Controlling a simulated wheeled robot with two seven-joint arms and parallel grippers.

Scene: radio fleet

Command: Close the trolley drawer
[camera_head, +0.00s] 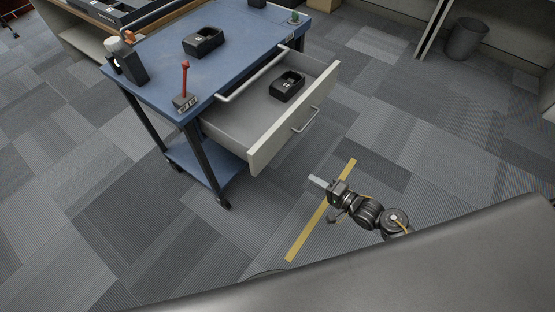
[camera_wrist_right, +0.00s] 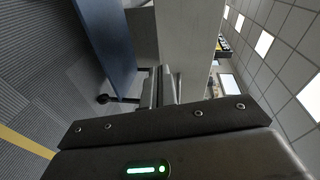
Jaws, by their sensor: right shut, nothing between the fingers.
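The blue trolley (camera_head: 160,75) stands at the upper middle of the head view. Its drawer (camera_head: 240,122) is pulled well out, with a pale front panel and a bar handle (camera_head: 306,121). A black radio-like box (camera_head: 287,86) lies inside the drawer. My right gripper (camera_head: 316,181) is shut and empty, apart from the drawer front, to its lower right in the picture. In the right wrist view the shut fingers (camera_wrist_right: 160,85) point toward a pale panel (camera_wrist_right: 190,45), which looks like the drawer front. My left gripper is not in view.
A yellow floor strip (camera_head: 305,233) lies under my right arm. A bin (camera_head: 466,39) stands far right. Carpet around the drawer is clear.

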